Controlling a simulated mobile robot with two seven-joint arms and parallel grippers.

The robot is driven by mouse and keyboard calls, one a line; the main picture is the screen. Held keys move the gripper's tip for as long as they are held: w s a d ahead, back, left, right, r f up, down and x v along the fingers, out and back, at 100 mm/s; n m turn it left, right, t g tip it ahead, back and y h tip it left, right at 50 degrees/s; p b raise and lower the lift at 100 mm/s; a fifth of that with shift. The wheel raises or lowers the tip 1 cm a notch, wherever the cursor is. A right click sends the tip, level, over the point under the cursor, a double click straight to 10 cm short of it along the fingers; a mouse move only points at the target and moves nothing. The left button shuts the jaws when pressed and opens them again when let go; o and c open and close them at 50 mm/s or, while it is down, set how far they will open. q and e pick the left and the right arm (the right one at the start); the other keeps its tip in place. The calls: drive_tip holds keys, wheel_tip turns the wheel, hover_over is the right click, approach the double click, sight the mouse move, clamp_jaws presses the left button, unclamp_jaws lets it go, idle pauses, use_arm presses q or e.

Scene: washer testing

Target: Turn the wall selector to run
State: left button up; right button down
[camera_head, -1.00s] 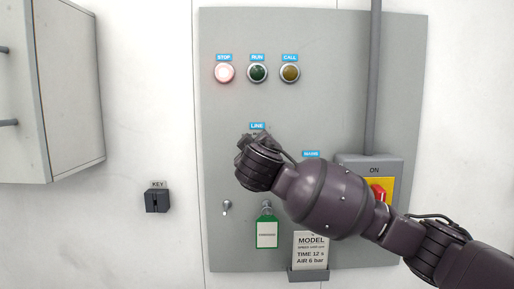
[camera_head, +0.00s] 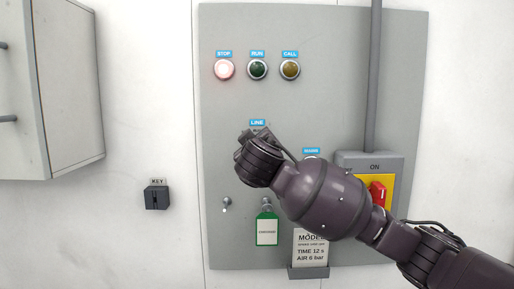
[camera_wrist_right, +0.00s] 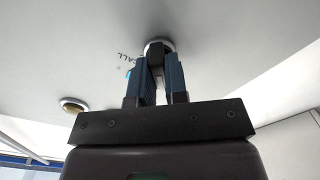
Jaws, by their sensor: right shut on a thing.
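The grey wall panel (camera_head: 300,115) carries a blue LINE label (camera_head: 258,123) in its middle. My right gripper (camera_head: 246,138) is just below that label, and it and my wrist hide most of what is there in the head view. In the right wrist view, my right gripper (camera_wrist_right: 161,75) has its two blue-black fingers on a round selector (camera_wrist_right: 158,45) with a pale metal ring. The fingers are shut on its knob. The selector's pointing direction is hidden. My left gripper is in neither view.
The STOP lamp (camera_head: 224,70) glows; the RUN lamp (camera_head: 257,69) and CALL lamp (camera_head: 290,69) look dark. A red ON switch handle (camera_head: 377,192) is beside my forearm. Below are a green-framed tag (camera_head: 267,230) and a MODEL card (camera_head: 311,248). A grey cabinet (camera_head: 70,90) is at left.

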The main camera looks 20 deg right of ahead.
drive_tip(key=m+b, duration=0.1)
drive_tip(key=m, duration=0.6)
drive_tip(key=shift+m, duration=0.4)
idle(0.4)
drive_tip(key=c, duration=1.1)
unclamp_jaws()
drive_tip(key=shift+c, duration=0.2)
drive_tip(key=v, duration=1.1)
drive_tip(key=shift+b, duration=0.35)
